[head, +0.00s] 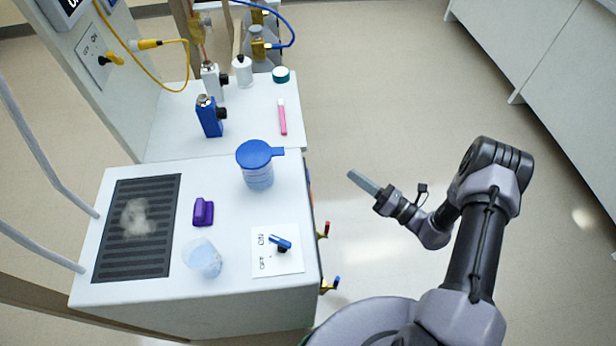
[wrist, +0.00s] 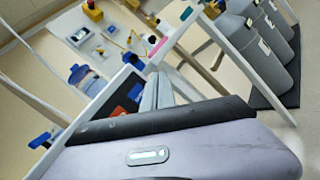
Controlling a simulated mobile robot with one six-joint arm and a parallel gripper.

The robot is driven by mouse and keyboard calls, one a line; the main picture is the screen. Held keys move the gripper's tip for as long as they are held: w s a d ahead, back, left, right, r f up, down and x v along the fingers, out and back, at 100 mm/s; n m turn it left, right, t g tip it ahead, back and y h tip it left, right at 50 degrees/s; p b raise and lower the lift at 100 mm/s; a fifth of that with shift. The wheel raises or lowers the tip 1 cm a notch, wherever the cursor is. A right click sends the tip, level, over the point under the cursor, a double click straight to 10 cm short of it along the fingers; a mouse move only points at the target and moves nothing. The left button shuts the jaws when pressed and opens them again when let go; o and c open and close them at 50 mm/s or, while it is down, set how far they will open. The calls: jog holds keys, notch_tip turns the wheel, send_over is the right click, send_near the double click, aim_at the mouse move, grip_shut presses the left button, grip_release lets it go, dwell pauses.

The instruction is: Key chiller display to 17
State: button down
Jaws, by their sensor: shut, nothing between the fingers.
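My gripper (head: 362,183) is shut and empty, held over the floor to the right of the white cabinet (head: 190,295). In the wrist view its pale fingers (wrist: 156,92) lie together near a dark panel (wrist: 122,95) with an orange-red patch and a blue patch, on the cabinet's side. No number can be read on that panel. Another dark screen (head: 72,3) shows at the head view's top left, with its white figures cut off by the frame edge. I cannot tell which of these is the chiller display.
The cabinet top holds a black grille (head: 137,255), a purple block (head: 203,212), a clear beaker (head: 202,258), a blue-lidded jar (head: 258,175) and a blue switch (head: 281,243). Small valves (head: 328,285) jut from its right side. Grey cylinders (wrist: 255,50) stand beyond. Floor around my arm is clear.

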jog(key=s+a+p, duration=0.1)
jog(key=a+p, duration=0.1)
jog(key=a, duration=0.6)
jog(key=shift+s+a+p, duration=0.3)
jog(key=shift+s+a, duration=0.05)
dwell(1.7)
jog(key=shift+a, duration=0.4)
jog(key=shift+s+a, duration=0.15)
jog(key=shift+a, duration=0.25)
dwell(0.4)
jog(key=shift+d+b, duration=0.3)
jog(key=shift+d, duration=0.5)
jog(key=shift+w+d+b, duration=0.2)
jog(key=shift+d+b, duration=0.05)
jog(key=shift+d, duration=0.55)
jog(key=shift+w+d+b, duration=0.25)
jog(key=shift+d, duration=0.6)
jog(key=shift+w+d+b, duration=0.2)
jog(key=shift+d+b, duration=0.05)
jog(key=shift+d, duration=0.55)
